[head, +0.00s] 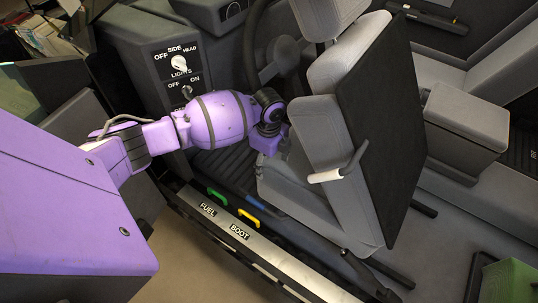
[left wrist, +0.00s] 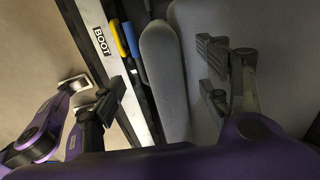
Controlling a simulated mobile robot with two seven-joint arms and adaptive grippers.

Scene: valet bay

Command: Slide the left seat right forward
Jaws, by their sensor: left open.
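The left seat (head: 330,130) is grey with a black back panel and stands upright in the middle of the head view. A pale lever (head: 339,168) sticks out from its backrest. Low beside the cushion is a blue bar (head: 258,203); it also shows in the left wrist view (left wrist: 131,40). My left gripper (head: 279,150) is by the door side of the cushion, its fingers partly hidden by the seat. In the left wrist view my open left gripper (left wrist: 160,92) has its fingers either side of a grey padded part (left wrist: 163,75); I cannot tell contact. My right gripper is out of view.
The sill (head: 240,238) carries a green FUEL lever (head: 217,196) and a yellow BOOT lever (head: 248,218). A steering wheel (head: 252,45) and a lights panel (head: 178,65) stand ahead. A grey console box (head: 466,120) and another seat are to the right. Dark floor rails (head: 390,270) lie behind the seat.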

